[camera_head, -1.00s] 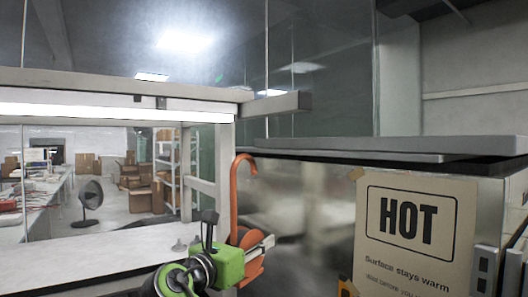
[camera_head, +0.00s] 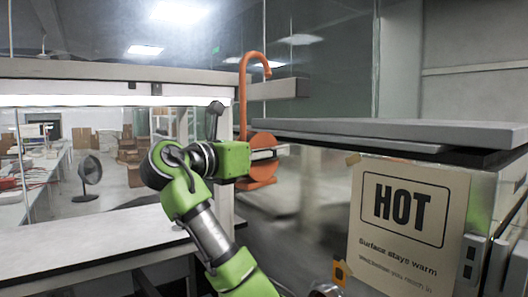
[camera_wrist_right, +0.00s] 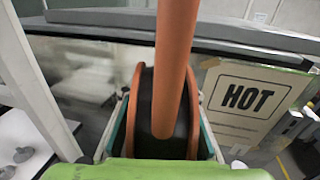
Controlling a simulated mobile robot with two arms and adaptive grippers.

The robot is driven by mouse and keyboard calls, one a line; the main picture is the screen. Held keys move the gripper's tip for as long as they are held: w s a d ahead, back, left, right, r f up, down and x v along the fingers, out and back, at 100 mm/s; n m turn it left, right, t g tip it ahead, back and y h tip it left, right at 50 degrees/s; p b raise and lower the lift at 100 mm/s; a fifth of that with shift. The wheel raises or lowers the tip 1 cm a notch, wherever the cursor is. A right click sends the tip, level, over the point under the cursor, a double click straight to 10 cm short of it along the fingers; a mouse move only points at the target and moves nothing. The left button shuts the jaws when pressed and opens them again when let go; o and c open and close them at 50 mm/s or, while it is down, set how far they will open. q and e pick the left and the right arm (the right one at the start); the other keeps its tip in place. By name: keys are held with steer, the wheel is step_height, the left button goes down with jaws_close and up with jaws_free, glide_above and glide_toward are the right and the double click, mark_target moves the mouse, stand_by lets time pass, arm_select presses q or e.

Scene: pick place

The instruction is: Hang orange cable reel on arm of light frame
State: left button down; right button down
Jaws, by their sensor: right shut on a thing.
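The orange cable reel (camera_head: 262,172) has a tall stem with a hook (camera_head: 256,55) curving over to the right at its top. My right gripper (camera_head: 264,153) is shut on the reel and holds it upright in the air. In the right wrist view the reel (camera_wrist_right: 138,110) sits between the fingers, its stem crossing the picture. The light frame (camera_head: 228,180) is pale with a lit tube, and its grey arm (camera_head: 285,88) juts out to the right. The hook's tip appears just above this arm; I cannot tell their depth apart or whether they touch. My left gripper is not in view.
A box-shaped unit with a HOT sign (camera_head: 408,225) and a grey top slab (camera_head: 400,134) stands close at right. A pale bench (camera_head: 90,245) lies lower left. Open space lies below the reel. A fan (camera_head: 88,178) and shelves stand farther back.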

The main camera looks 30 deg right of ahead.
steer(key=d+f+b, duration=0.1)
steer(key=d+f, duration=0.2)
steer(key=d, duration=0.3)
steer(key=shift+w+d+b, duration=0.2)
steer(key=shift+w+b, duration=0.05)
steer(key=shift+b, duration=0.15)
stand_by(0.4)
steer(key=c, duration=1.5)
jaws_free()
steer(key=shift+s, duration=0.1)
